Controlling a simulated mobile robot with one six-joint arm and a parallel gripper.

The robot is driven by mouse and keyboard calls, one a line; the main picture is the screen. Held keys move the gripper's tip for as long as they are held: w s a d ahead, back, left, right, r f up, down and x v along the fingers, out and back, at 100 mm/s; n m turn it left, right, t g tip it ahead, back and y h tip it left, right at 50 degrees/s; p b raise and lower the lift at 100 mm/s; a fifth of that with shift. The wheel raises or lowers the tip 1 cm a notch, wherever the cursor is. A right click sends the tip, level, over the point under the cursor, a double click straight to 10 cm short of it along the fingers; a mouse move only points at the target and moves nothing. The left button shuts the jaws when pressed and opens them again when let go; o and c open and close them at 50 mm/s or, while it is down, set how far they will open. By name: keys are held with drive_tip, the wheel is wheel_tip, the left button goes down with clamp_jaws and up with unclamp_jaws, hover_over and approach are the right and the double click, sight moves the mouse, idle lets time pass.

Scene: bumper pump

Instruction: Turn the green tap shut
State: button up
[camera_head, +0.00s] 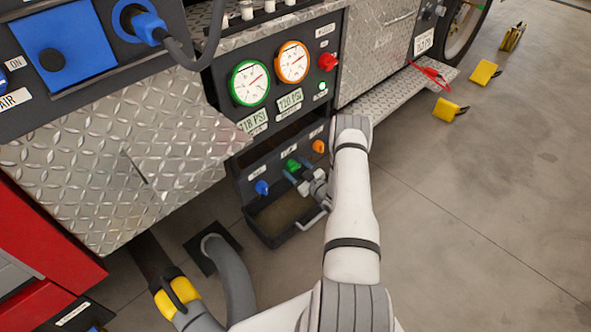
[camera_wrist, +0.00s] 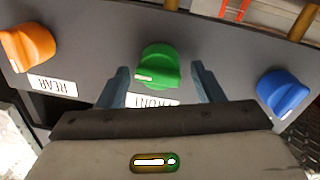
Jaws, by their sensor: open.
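The green tap (camera_wrist: 158,66) sits in the middle of the wrist view, above a white label that partly reads "FRONT". It has a white mark at its lower left side. My gripper (camera_wrist: 160,80) is open, with one blue-grey finger on each side of the green tap, and a gap shows on both sides. In the head view the green tap (camera_head: 293,165) is partly hidden by my gripper (camera_head: 297,179), which reaches the panel from the right. Whether the fingertips are level with the tap in depth I cannot tell.
An orange tap (camera_wrist: 28,46) marked "REAR" and a blue tap (camera_wrist: 282,93) flank the green one. Green-rimmed (camera_head: 249,83) and orange-rimmed (camera_head: 292,62) gauges and a red knob (camera_head: 327,61) sit above. A tray (camera_head: 270,237) lies below.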

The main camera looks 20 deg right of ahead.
drive_tip(key=shift+c, duration=0.5)
drive_tip(key=c, duration=0.8)
drive_tip(key=shift+a+f, duration=0.1)
drive_tip(key=n+b, duration=0.1)
drive_tip(key=n, duration=0.1)
drive_tip(key=n+b, duration=0.1)
drive_tip(key=n, duration=0.2)
drive_tip(key=shift+s+a+f, duration=0.1)
drive_tip(key=shift+f, duration=0.1)
drive_tip(key=n+b, duration=0.2)
drive_tip(key=n, duration=0.2)
drive_tip(key=shift+f+n+y, duration=0.15)
drive_tip(key=shift+n+y, duration=0.15)
drive_tip(key=shift+y, duration=0.1)
drive_tip(key=n+b, duration=0.2)
drive_tip(key=n, duration=0.2)
drive_tip(key=shift+f+n+b, duration=0.1)
drive_tip(key=shift+n+b, duration=0.25)
drive_tip(key=shift+n, duration=0.05)
drive_tip(key=shift+n+y+b, duration=0.3)
drive_tip(key=shift+n+b, duration=0.65)
drive_tip(key=shift+n, duration=1.15)
